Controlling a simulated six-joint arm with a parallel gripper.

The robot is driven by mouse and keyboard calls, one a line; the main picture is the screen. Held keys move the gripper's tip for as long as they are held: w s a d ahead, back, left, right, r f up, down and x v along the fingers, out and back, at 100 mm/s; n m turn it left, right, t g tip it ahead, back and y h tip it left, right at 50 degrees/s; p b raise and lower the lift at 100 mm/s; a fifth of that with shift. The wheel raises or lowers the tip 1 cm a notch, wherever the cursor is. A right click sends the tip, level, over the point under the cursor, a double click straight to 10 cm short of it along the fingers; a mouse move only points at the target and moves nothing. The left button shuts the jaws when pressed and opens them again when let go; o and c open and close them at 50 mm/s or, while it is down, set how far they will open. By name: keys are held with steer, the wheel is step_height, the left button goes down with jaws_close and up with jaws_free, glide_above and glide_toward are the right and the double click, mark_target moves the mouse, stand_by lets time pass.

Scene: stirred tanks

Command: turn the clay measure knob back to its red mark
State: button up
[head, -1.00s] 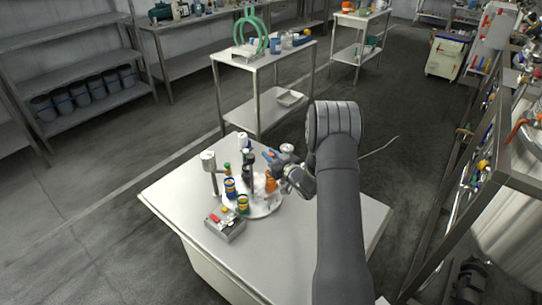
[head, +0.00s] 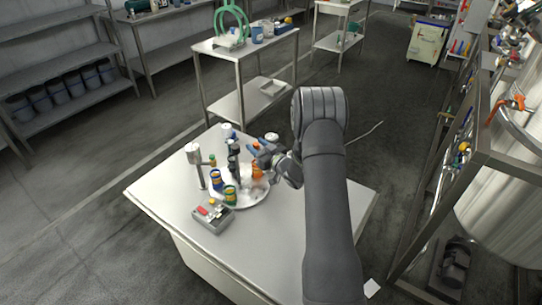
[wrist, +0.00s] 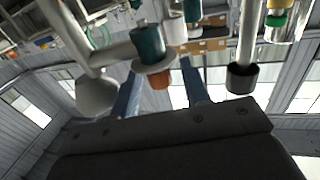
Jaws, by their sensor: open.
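In the wrist view, a small clay-brown knob-like piece (wrist: 158,80) shows between my gripper's two blue fingers (wrist: 160,72), under a pale disc (wrist: 155,66) and a dark teal cylinder (wrist: 148,42). The fingers are apart, and I cannot tell whether they touch the piece. No red mark can be made out. In the head view, my gripper (head: 260,151) is over the back right of a round white tray (head: 247,199), among upright parts. An orange item (head: 257,171) shows just below the gripper; I cannot tell whether it is the same piece.
Blue (head: 216,180) and green (head: 230,195) yellow-banded containers stand on the tray. A white-headed post (head: 192,150) is on the left and a grey box with red and yellow parts (head: 212,215) in front. The bench top (head: 275,242) is clear at front right.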

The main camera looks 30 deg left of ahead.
steer(key=v, duration=1.6)
steer(key=shift+d, duration=0.3)
steer(key=shift+a, duration=0.15)
steer(key=x, duration=1.7)
steer(key=shift+a, duration=0.1)
